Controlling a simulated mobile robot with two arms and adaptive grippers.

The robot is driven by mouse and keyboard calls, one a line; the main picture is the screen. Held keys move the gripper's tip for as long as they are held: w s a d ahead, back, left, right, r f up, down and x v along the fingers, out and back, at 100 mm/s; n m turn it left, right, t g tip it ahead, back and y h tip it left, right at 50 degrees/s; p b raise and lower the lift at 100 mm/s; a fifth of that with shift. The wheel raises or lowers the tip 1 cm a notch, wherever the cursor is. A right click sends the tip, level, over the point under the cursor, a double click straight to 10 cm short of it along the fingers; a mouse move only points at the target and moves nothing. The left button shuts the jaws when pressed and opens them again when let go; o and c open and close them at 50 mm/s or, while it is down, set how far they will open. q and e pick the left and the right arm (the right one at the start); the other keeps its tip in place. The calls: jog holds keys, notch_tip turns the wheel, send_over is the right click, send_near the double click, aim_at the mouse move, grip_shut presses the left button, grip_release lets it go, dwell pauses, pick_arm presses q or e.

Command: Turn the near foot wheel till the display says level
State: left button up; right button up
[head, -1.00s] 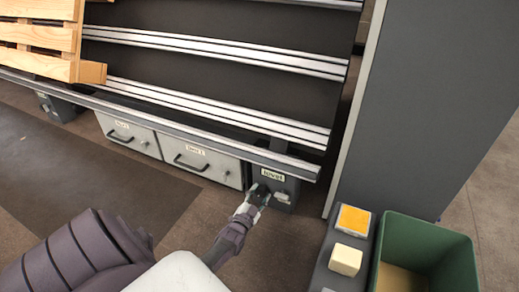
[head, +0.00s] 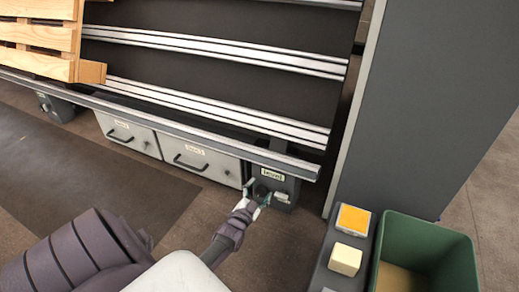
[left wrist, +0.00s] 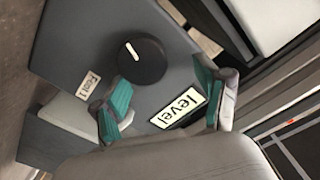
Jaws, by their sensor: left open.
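The near foot wheel is a round black knob (left wrist: 142,60) with a white mark, on a dark grey foot box. It also shows small in the head view (head: 262,189). In the head view the left gripper (head: 255,200) is low in front of the box. My right gripper is not in view.
A small label (left wrist: 88,84) is beside the wheel. Two grey drawers (head: 200,163) are left of the foot box under the rail. A grey panel (head: 425,100), an orange-topped button (head: 353,219), a cream block (head: 345,260) and a green bin (head: 425,240) are at the right.

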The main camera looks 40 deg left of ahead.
aim_at(264, 169)
pick_arm(q)
notch_tip(264, 169, up, 8)
jog(key=shift+f, duration=0.1)
jog(key=shift+s+d, duration=0.1)
dwell(0.7)
